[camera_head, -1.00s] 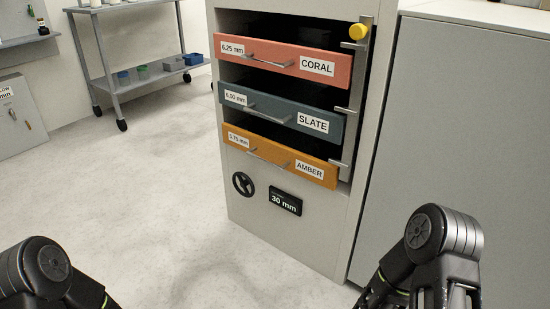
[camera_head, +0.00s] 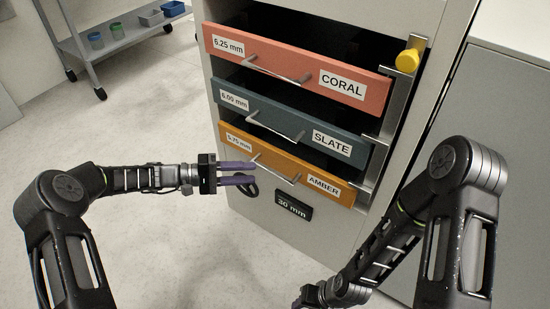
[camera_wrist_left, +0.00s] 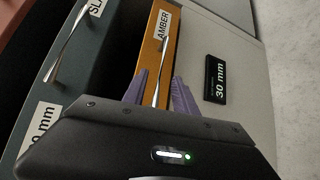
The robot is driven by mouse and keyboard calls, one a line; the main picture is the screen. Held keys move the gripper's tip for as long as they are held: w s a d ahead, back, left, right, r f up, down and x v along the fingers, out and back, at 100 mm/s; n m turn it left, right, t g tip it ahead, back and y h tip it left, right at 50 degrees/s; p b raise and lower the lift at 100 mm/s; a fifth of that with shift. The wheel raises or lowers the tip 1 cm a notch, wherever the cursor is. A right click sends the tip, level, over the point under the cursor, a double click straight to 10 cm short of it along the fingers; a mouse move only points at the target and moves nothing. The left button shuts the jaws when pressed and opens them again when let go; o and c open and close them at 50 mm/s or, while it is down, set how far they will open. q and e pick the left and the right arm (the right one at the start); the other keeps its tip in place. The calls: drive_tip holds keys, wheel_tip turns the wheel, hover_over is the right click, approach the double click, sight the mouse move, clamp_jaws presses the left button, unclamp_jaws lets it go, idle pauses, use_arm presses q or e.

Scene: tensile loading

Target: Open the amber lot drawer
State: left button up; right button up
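The amber drawer (camera_head: 300,165) is the lowest of three drawers in the cabinet, with a bar handle (camera_head: 275,169) on its front. Its front looks about level with the slate and coral fronts above. My left gripper (camera_head: 256,173) is open, its purple fingers at the left part of that handle. In the left wrist view the amber front (camera_wrist_left: 150,55) shows, and its handle (camera_wrist_left: 162,68) runs between the two spread fingers (camera_wrist_left: 161,80). I cannot tell if they touch it. My right gripper (camera_head: 303,301) is barely in view at the bottom edge, its fingers mostly hidden.
The slate drawer (camera_head: 270,116) and coral drawer (camera_head: 300,78) sit above. A metal bar (camera_head: 403,105) with a yellow knob (camera_head: 408,61) stands along the drawers' right side. A "30 mm" display (camera_head: 293,205) is below. Floor at left is clear; a shelf cart (camera_head: 110,42) stands behind.

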sight(272, 172)
use_arm(q)
drive_tip(key=shift+s, duration=0.1)
drive_tip(key=shift+d+f, duration=0.15)
drive_tip(key=shift+d, duration=0.3)
drive_tip(key=b+x, duration=0.1)
drive_tip(key=x, duration=0.5)
drive_tip(key=shift+f+b, duration=0.1)
drive_tip(key=shift+b, duration=0.3)
drive_tip(key=shift+d, duration=0.45)
drive_tip(key=shift+c, duration=0.2)
clamp_jaws()
idle(0.3)
